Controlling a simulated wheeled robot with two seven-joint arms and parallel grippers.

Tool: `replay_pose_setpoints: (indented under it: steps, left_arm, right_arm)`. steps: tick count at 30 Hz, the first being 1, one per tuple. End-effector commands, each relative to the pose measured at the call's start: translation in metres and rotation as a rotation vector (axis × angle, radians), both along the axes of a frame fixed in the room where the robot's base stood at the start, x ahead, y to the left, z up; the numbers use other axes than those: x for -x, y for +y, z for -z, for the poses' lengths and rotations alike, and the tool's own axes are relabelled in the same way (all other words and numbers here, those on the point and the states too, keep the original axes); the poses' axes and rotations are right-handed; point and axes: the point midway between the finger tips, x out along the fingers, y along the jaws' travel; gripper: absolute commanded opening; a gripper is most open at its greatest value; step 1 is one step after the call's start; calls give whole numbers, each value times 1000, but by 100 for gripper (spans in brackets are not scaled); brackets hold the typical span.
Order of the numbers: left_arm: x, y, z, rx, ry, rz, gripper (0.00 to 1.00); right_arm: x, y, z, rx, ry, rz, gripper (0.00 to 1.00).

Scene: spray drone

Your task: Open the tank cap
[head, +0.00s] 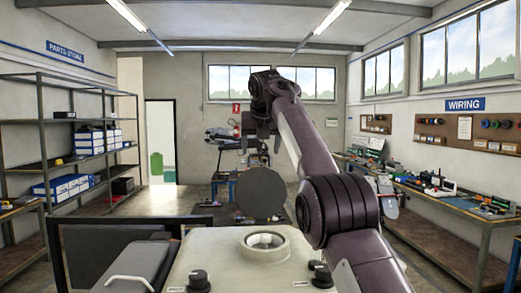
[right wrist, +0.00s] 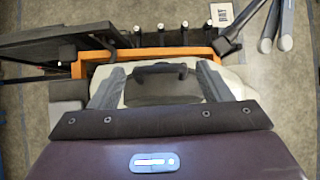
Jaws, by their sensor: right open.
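The cream tank (head: 215,262) stands right in front of me in the head view. Its round filler neck (head: 264,241) shows uncovered, with a pale ring inside. A dark round disc, which looks like the tank cap (head: 263,193), stands upright just behind the neck. My right gripper (head: 261,138) hangs above and behind the disc, apart from it, open and empty. In the right wrist view its two grey fingers (right wrist: 158,88) are spread, with a dark handle (right wrist: 160,68) on a cream body showing beyond them. My left gripper is out of view.
Dark knobs (head: 198,281) sit on the tank's near side. A dark panel (head: 75,250) stands at the left. An orange frame (right wrist: 90,62) and dark rods lie past the fingers. Shelving (head: 70,150) and a workbench (head: 440,200) line the sides.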

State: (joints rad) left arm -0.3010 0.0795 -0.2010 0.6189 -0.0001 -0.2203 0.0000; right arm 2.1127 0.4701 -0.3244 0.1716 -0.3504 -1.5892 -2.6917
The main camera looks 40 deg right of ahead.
Motion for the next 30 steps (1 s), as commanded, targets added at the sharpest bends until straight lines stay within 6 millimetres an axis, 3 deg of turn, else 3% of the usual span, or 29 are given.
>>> replay_pose_setpoints:
  steps: [6, 12, 30]
  left_arm:
    - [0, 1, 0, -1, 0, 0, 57]
    - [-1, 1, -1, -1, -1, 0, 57]
    - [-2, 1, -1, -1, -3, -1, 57]
  right_arm:
    - [18, 14, -33, 2, -6, -2, 71]
    - [29, 21, -51, 1, -5, 0, 71]
    - [31, 22, -53, 1, -4, 0, 71]
